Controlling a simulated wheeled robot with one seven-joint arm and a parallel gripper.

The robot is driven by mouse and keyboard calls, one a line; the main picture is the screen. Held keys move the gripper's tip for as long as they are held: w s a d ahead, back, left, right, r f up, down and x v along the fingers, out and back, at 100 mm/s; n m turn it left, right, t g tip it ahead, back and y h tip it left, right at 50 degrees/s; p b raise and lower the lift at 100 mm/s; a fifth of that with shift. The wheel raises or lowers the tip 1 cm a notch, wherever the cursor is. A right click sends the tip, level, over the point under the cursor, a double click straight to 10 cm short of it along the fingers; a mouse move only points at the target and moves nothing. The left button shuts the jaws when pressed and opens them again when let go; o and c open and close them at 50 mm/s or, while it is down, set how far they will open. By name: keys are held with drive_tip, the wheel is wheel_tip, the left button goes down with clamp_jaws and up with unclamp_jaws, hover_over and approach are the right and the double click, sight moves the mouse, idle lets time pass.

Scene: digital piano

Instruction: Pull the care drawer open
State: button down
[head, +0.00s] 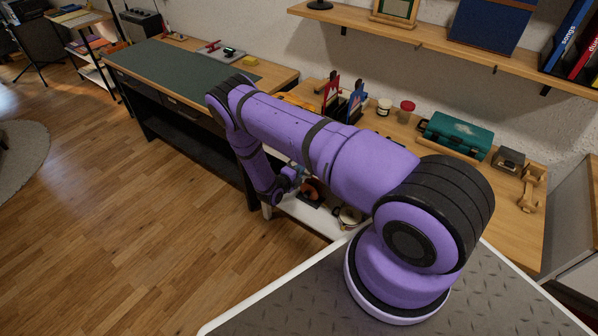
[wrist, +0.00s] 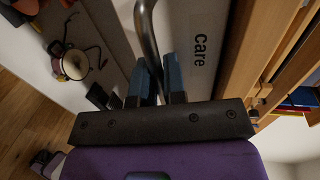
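The care drawer (wrist: 212,22) shows in the wrist view as a pale grey front with the word "care" on it. Its curved metal handle (wrist: 148,32) runs down between the two blue-grey fingers of my gripper (wrist: 158,75). The fingers are close on both sides of the bar, and it fills the gap between them. In the head view my purple arm hides the drawer front and handle, and the fingers are hard to make out there. How far the drawer stands out cannot be told.
The wooden worktop (head: 525,235) above holds a teal case (head: 456,136), jars and small stands. A low white shelf (head: 310,215) below carries headphones (wrist: 75,64). A dark-topped bench (head: 165,72) stands at left. The wooden floor (head: 120,220) in front is clear.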

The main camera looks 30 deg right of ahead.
drive_tip(key=shift+a, duration=0.15)
drive_tip(key=f+v, duration=0.2)
drive_tip(key=v, duration=1.1)
drive_tip(key=a+f+v, duration=0.1)
drive_tip(key=f+v, duration=0.2)
drive_tip(key=v, duration=1.1)
drive_tip(key=shift+s+f, duration=0.2)
drive_tip(key=shift+f, duration=0.2)
drive_tip(key=c, duration=1.2)
unclamp_jaws()
drive_tip(key=v, duration=1.1)
drive_tip(key=shift+w, duration=0.1)
